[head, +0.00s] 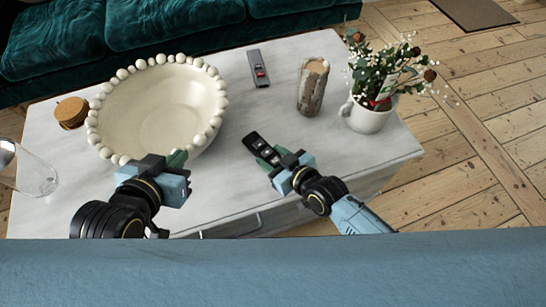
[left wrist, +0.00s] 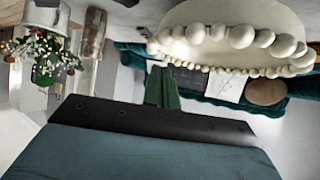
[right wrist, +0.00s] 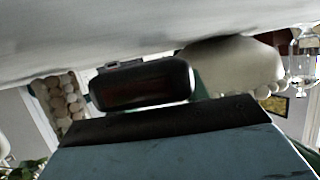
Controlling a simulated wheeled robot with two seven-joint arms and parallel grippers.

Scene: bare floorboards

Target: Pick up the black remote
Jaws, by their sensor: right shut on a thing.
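The black remote (head: 256,142) is held in my right gripper (head: 274,156) over the front right part of the white table. Its end shows large and dark in the right wrist view (right wrist: 142,84), close in front of the gripper body. The right fingers are mostly hidden behind it. A second, greyer remote (head: 258,68) with a red mark lies at the back of the table, apart from both grippers. My left gripper (head: 177,158) is empty beside the front rim of the bowl. Its green fingers (left wrist: 162,88) appear together in the left wrist view.
A large cream bowl with a beaded rim (head: 165,115) fills the table's left side. Coasters (head: 71,112) and a clear glass (head: 36,176) stand left of it. A patterned vase (head: 313,86) and a potted plant (head: 368,112) stand at right. A green sofa (head: 160,28) is behind.

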